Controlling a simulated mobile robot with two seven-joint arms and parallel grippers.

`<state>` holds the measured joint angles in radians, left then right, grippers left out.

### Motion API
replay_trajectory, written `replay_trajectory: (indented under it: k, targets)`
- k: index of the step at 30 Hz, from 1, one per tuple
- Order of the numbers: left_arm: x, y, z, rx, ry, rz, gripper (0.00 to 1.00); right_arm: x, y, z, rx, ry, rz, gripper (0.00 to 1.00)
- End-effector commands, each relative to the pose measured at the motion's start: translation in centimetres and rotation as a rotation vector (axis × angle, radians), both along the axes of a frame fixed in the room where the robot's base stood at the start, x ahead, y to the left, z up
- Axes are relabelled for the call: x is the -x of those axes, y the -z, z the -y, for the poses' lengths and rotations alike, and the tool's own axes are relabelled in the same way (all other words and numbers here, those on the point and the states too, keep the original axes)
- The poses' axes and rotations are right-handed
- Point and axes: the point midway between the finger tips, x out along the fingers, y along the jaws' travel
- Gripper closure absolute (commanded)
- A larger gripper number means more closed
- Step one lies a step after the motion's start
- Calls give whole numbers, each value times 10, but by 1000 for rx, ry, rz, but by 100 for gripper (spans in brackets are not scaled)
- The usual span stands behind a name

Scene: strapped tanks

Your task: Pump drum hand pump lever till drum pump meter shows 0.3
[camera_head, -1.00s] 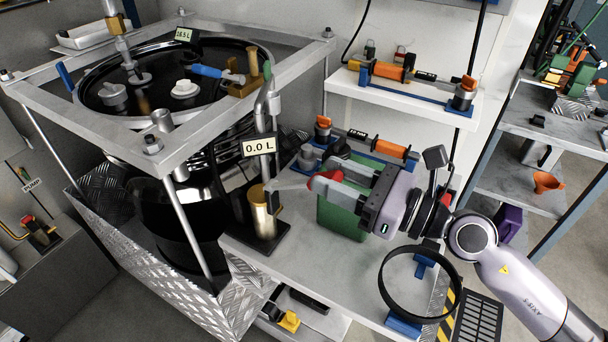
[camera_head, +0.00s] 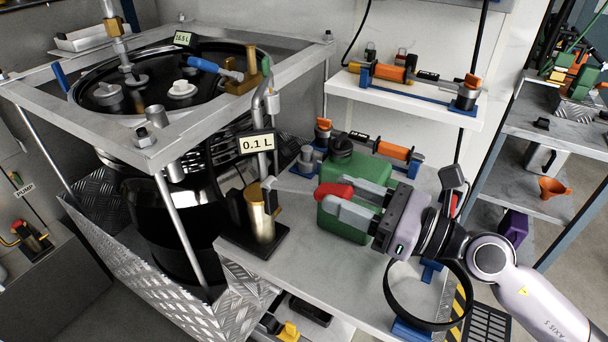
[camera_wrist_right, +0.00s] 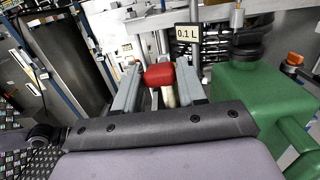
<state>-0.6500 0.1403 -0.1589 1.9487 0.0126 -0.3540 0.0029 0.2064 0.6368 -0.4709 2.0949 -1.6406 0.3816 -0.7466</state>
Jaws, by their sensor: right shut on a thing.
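The drum pump's brass and steel body (camera_head: 261,212) stands on a black base at the left end of the grey bench. Its lever (camera_head: 292,188) reaches out to the right and ends in a red grip (camera_head: 333,191). My right gripper (camera_head: 334,192) is shut on this red grip. The red grip (camera_wrist_right: 160,74) also shows between the two fingers in the right wrist view. The drum pump meter (camera_head: 257,144), above the pump body, reads 0.1 L; it also shows in the right wrist view (camera_wrist_right: 187,34). My left gripper is not in view.
A green canister (camera_head: 370,171) stands close behind my right gripper. A black ring (camera_head: 392,301) on blue holders is at the bench's front right. A strapped black drum (camera_head: 150,215) in a metal frame stands left. A wall shelf (camera_head: 405,91) holds orange tools.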

Motion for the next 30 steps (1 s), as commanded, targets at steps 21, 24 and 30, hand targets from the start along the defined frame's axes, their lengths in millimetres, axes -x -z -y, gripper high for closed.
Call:
replay_trajectory:
  k: [21,24,30]
  targets:
    - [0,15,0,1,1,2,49,2,22,1,8,-6,-11,100]
    - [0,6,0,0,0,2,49,1,13,-1,6,-5,-9,100]
    - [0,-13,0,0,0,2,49,-2,-5,-5,3,-4,-6,100]
